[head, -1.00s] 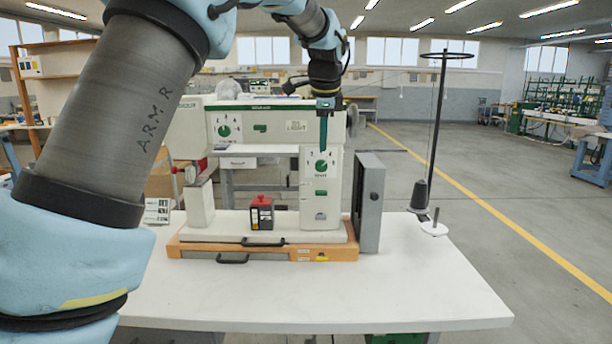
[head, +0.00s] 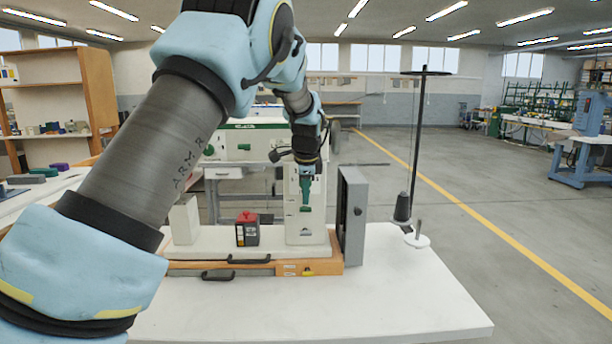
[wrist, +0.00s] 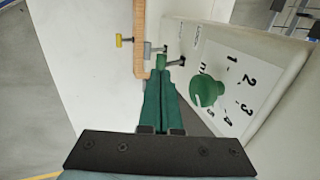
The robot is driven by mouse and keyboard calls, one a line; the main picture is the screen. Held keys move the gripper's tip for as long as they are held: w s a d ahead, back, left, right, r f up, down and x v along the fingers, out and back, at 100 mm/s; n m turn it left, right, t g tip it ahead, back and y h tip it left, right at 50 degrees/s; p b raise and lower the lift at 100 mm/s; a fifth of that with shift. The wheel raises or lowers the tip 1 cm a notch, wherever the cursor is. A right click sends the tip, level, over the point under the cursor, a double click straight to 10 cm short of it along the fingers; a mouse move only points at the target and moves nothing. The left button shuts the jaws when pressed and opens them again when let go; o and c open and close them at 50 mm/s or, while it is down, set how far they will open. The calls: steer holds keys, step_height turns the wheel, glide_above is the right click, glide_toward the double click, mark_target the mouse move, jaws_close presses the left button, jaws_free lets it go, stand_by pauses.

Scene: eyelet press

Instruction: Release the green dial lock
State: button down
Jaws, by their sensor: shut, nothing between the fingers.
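The eyelet press (head: 305,232) stands on the table; its right column carries a numbered panel. In the wrist view the green dial (wrist: 206,91) sits on this panel (wrist: 232,75), right of my fingers, with a visible gap in the picture. My gripper (wrist: 161,66) is shut and empty, its green fingers together. A small dark lever (wrist: 177,63) shows close to the fingertips; I cannot tell whether they touch it. In the head view my gripper (head: 305,208) is in front of the column and hides most of the dial. Another green dial (head: 208,150) is partly visible behind my arm.
A grey box (head: 352,215) stands upright just right of the column. A red-topped black block (head: 247,229) sits on the press bed. A thread stand (head: 414,150) rises at the table's right. The front of the table (head: 400,305) is clear.

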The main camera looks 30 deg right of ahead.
mark_target(305, 209)
steer(key=shift+x, duration=0.95)
steer(key=shift+s+f, duration=0.1)
steer(key=shift+f, duration=0.05)
